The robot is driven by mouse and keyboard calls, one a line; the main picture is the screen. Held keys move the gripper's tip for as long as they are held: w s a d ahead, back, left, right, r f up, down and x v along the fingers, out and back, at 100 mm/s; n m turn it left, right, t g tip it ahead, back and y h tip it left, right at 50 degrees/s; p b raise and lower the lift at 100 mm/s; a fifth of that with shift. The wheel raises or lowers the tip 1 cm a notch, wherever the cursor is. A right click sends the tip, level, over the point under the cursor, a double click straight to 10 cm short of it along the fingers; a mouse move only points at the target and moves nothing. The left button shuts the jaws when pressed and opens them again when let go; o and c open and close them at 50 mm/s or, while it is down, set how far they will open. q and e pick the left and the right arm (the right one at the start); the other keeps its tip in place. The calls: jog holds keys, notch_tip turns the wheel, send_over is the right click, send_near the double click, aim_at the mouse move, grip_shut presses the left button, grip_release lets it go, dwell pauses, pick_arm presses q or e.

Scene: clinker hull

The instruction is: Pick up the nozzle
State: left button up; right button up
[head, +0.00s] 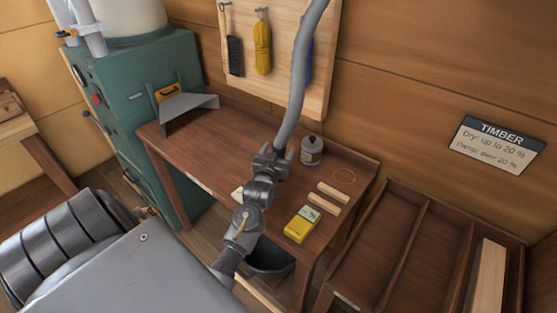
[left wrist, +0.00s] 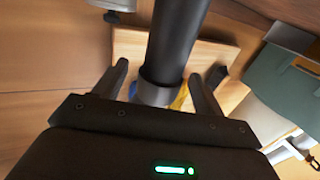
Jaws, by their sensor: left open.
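A long grey hose (head: 299,75) hangs from above. Its lower end, which looks like the nozzle (head: 284,136), is at my left gripper (head: 279,153) over the wooden bench (head: 225,142). In the left wrist view, a dark tube (left wrist: 178,42) with a lighter grey collar (left wrist: 156,92) stands between the two fingers of my left gripper (left wrist: 158,72). The fingers are open, one on each side of it. Gaps seem to show beside the tube; I cannot tell whether either finger touches. The nozzle's tip is hidden by the gripper. My right gripper is not in view.
A grey scoop-shaped piece (head: 188,104) sits at the back left beside the green machine (head: 150,75). A tool board (head: 280,85) hangs behind.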

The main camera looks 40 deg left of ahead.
pick_arm(q)
jog(key=shift+x, duration=1.35)
jog(key=c, duration=1.5)
